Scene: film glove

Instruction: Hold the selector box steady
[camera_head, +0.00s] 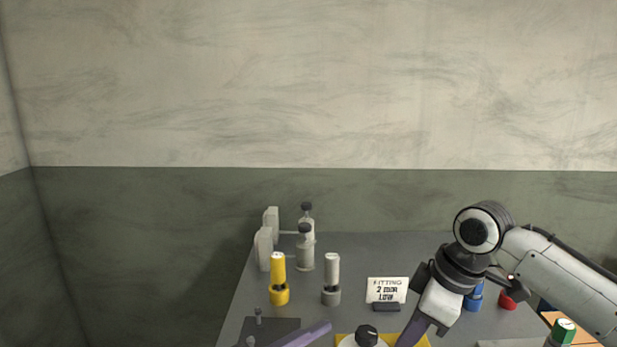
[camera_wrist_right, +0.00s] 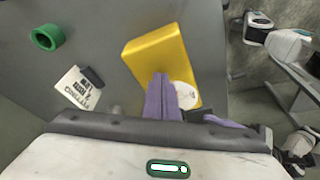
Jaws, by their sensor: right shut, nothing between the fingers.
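The selector box, a yellow block (camera_wrist_right: 150,46) with a white round dial (camera_wrist_right: 186,97), lies on the grey table in the right wrist view. In the head view only its far part shows at the bottom edge, with a white dial and black knob (camera_head: 367,335). My right gripper (camera_head: 408,338) has purple fingers, shut and empty, pointing down at the box's right side. In the wrist view its fingers (camera_wrist_right: 162,95) overlap the box; contact cannot be told. A purple finger of my left gripper (camera_head: 308,334) shows left of the box; its opening is hidden.
A sign (camera_head: 387,290) stands behind the box. A yellow cylinder (camera_head: 279,280), a grey cylinder (camera_head: 331,280) and grey bottles (camera_head: 305,250) stand at back left. A dark plate with pegs (camera_head: 280,325) is at front left. Blue (camera_head: 474,297) and red (camera_head: 508,300) pieces sit right.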

